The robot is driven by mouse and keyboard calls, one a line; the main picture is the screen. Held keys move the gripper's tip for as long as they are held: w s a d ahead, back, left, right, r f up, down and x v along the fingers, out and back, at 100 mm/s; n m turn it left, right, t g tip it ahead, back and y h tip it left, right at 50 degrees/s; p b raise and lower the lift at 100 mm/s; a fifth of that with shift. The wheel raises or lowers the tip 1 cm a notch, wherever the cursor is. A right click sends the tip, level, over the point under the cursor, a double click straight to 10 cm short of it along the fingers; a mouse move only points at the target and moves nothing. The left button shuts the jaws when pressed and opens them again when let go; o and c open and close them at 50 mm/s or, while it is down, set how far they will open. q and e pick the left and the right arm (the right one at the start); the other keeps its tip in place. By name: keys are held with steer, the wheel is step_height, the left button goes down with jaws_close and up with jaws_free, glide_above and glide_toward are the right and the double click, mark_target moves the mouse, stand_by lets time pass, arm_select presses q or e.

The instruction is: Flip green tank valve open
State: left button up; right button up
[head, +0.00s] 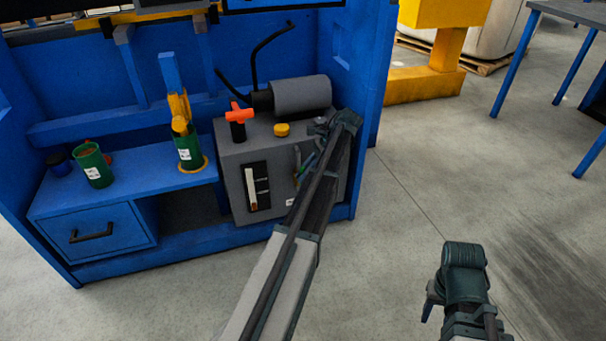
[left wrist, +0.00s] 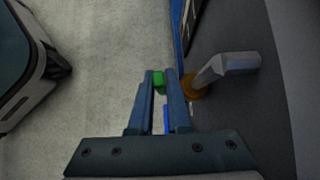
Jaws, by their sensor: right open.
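The green valve handle (left wrist: 158,83) is a small green piece between my left fingertips in the left wrist view. My left gripper (left wrist: 159,80) has its two fingers close on either side of it, with no clear gap visible. In the head view my left arm reaches to the front right of the grey tank unit (head: 233,160), and its own wrist and arm hide most of the valve there. My right gripper (head: 429,300) is open and empty above the floor at lower right, away from the unit.
A grey lever (left wrist: 228,66) on an orange base stands just right of my left fingers. A blue piece (left wrist: 167,118) shows between them. A red T-handle (head: 239,113) and a yellow cap (head: 282,129) top the unit.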

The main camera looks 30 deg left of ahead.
arm_select(q)
steer(key=o, duration=0.4)
steer(key=shift+c, duration=0.2)
steer(key=p+v, duration=1)
steer(key=v, duration=0.3)
steer(key=shift+w+r+p, duration=0.15)
steer(key=shift+r+p, duration=0.15)
steer(key=shift+d, duration=0.15)
steer(key=s+d+r+n+t+h+p, duration=0.1)
steer(key=s+d+n+t+h+p, duration=0.15)
steer(key=s+d, duration=1.25)
steer(key=s+d+r+n+t+h+p, duration=0.1)
steer(key=s+d+t+p, duration=0.3)
steer(key=s+d, duration=1.05)
steer(key=w+d+r+p, duration=0.1)
steer(key=r+p, duration=1.7)
steer(key=p, duration=0.1)
steer(key=w+d+r+p, duration=0.1)
steer(key=d+r+p, duration=0.1)
steer(key=r+p, duration=1.6)
steer(key=shift+w+d+r+p, duration=0.25)
steer(key=shift+d+r+p, duration=0.15)
steer(key=shift+r, duration=0.25)
